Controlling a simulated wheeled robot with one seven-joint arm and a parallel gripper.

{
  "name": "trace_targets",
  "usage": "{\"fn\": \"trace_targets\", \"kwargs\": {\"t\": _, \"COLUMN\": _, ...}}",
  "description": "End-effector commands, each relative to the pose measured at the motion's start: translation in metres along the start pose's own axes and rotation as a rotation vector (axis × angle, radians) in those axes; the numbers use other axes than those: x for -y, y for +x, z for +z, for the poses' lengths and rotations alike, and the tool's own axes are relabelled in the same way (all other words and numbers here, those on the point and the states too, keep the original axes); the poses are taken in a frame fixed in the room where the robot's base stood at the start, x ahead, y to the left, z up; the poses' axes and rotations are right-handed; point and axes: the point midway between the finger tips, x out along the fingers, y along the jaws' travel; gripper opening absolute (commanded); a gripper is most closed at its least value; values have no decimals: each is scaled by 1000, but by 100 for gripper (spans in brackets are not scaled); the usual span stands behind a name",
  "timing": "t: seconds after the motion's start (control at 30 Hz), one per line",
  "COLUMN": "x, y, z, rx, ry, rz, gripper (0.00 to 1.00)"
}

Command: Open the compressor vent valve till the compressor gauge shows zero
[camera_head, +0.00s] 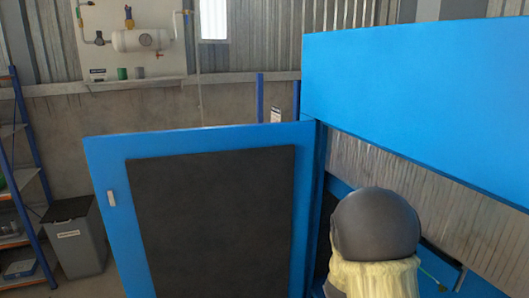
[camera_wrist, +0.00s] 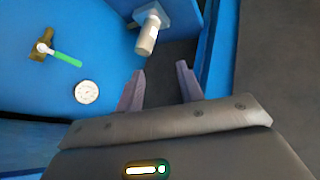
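In the wrist view, a brass valve (camera_wrist: 42,50) with a green lever (camera_wrist: 67,59) sits on a blue panel at the upper left. The lever slants down to the right from the valve body. A round white gauge (camera_wrist: 86,92) is just below the lever; its needle is too small to read. My gripper (camera_wrist: 160,68) has its two fingers apart with nothing between them. It is to the right of the valve and gauge, touching neither. A beige cylinder (camera_wrist: 147,35) on a blue mount is just beyond the fingertips. In the head view my gripper cannot be made out.
A blue cabinet door (camera_head: 112,165) with a dark panel stands open. A large blue panel (camera_head: 420,95) is at upper right. A wall board (camera_head: 97,62) carries a white tank (camera_head: 130,40) with small valves. A grey bin (camera_head: 78,238) and shelving (camera_head: 22,150) are at left.

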Motion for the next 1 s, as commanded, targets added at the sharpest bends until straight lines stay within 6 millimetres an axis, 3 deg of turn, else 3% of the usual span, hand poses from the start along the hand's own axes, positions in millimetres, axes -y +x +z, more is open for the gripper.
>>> {"fn": "trace_targets", "kwargs": {"t": 0.03, "x": 6, "y": -24, "z": -1, "rx": 10, "ry": 32, "rz": -67, "gripper": 37}}
{"fn": "trace_targets", "kwargs": {"t": 0.23, "x": 35, "y": -106, "z": 26, "rx": 130, "ry": 118, "rz": -290, "gripper": 37}}
{"fn": "trace_targets", "kwargs": {"t": 0.4, "x": 42, "y": -174, "z": 65, "rx": 277, "ry": 144, "rz": -373, "gripper": 37}}
{"fn": "trace_targets", "kwargs": {"t": 0.5, "x": 41, "y": -201, "z": 87, "rx": 349, "ry": 147, "rz": -375, "gripper": 37}}
{"fn": "trace_targets", "kwargs": {"t": 0.63, "x": 40, "y": -215, "z": 101, "rx": 395, "ry": 146, "rz": -366, "gripper": 37}}
{"fn": "trace_targets", "kwargs": {"t": 1.0, "x": 40, "y": -215, "z": 102, "rx": 400, "ry": 148, "rz": -365, "gripper": 37}}
